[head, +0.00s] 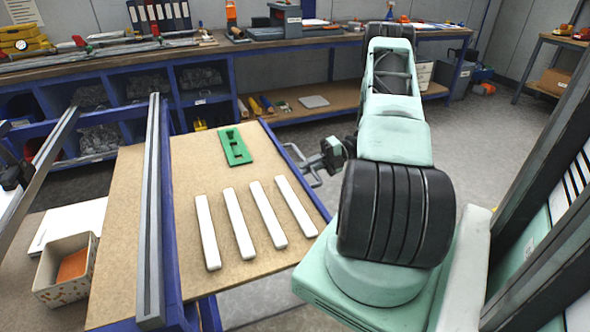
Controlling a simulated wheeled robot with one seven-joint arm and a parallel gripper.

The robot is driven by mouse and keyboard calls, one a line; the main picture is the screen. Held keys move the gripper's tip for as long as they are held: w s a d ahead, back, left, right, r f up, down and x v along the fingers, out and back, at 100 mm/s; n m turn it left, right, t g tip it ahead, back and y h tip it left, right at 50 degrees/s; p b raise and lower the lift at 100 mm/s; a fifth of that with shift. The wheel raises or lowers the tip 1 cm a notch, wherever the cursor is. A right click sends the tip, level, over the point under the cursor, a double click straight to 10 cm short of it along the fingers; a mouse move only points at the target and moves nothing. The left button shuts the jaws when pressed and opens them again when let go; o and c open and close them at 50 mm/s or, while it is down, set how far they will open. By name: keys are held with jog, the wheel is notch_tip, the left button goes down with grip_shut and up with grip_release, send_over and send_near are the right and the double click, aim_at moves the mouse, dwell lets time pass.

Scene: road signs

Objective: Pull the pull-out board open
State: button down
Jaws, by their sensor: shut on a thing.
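The pull-out board (205,263) is a brown wooden panel with a blue right edge. It reaches out to the right from under a grey and blue rail. A grey bar handle (297,158) sits on its blue right edge, towards the far end. My gripper (322,158) is at this handle and shut on it; the fingertips are small and partly hidden.
A grey rail (152,200) crosses above the board. A speckled box (67,268) stands at the lower left. A blue workbench (205,95) with bins runs along the back. Grey floor (285,185) is clear right of the board, around my arm.

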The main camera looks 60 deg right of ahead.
jog(key=shift+s+d, duration=0.25)
jog(key=shift+d, duration=0.15)
jog(key=c, duration=1.6)
grip_release()
jog(key=shift+o, duration=0.2)
jog(key=b+v, duration=0.2)
jog(key=v, duration=1.5)
jog(key=shift+d+b, duration=0.2)
jog(key=shift+b, duration=0.2)
jog(key=shift+s, duration=0.15)
